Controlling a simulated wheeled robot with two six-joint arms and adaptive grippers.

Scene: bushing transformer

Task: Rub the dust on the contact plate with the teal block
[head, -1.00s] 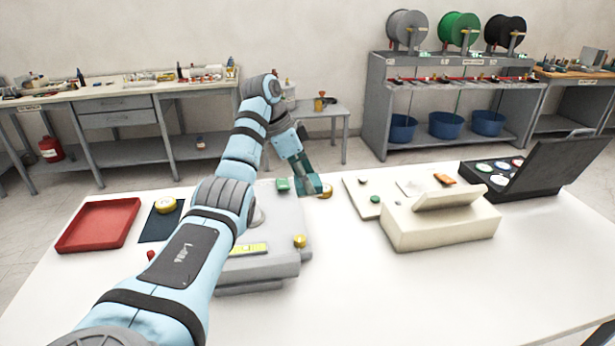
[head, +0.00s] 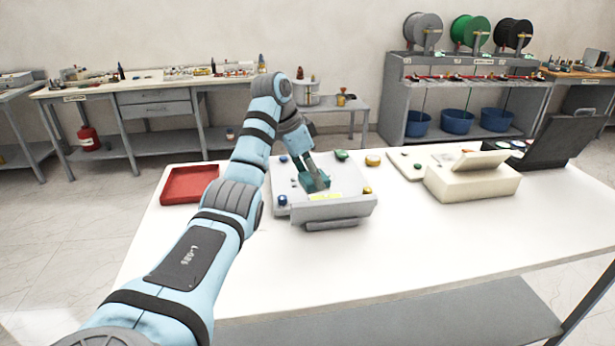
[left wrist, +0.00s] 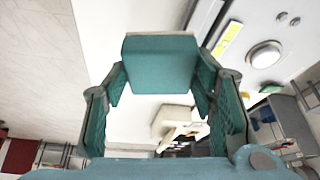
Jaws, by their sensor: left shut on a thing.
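My left gripper (head: 314,181) is over the grey device (head: 346,210) on the white table. In the left wrist view, its two fingers are shut on the teal block (left wrist: 160,64), one on each side. The block hangs out beyond the fingertips. In the head view the block is small and largely blends with the gripper, so I cannot tell whether it touches the device. The device has a yellow label (left wrist: 229,40) and a round pale knob (left wrist: 264,54). I cannot clearly make out the contact plate or any dust. My right gripper is not in view.
A red tray (head: 166,187) lies at the table's left. A cream box (head: 473,186) and an open black case (head: 558,142) stand to the right. Small coloured knobs stand on and beside the device. The front of the table (head: 400,243) is clear.

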